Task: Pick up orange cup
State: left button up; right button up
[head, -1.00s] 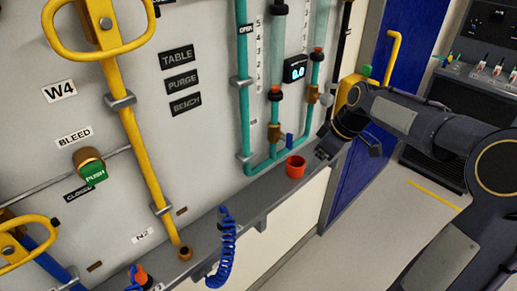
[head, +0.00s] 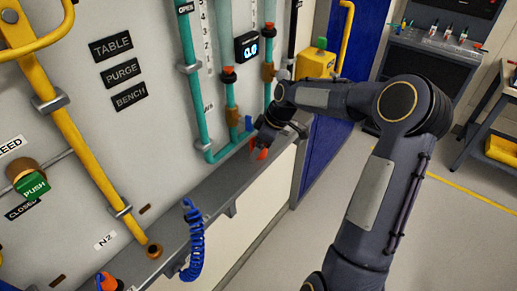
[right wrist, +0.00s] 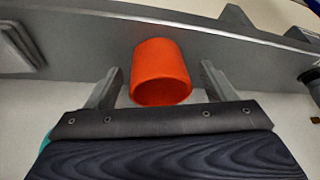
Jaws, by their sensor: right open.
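The orange cup (right wrist: 160,72) stands on the grey ledge in the right wrist view, between the two spread fingers of my right gripper (right wrist: 162,82). The fingers flank it with a gap visible on each side. In the head view the cup (head: 262,154) is mostly hidden behind my right gripper (head: 270,140), which is at the ledge below the teal pipes. My left gripper is in neither view.
The narrow grey ledge (head: 190,205) runs along the wall panel. A blue coiled hose (head: 194,240) hangs from its front edge. Teal pipes (head: 190,90) and a yellow box (head: 316,66) are close to my right arm.

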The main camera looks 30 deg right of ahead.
jog(key=c, duration=1.1)
jog(key=shift+o, duration=0.2)
jog(key=shift+r, duration=0.1)
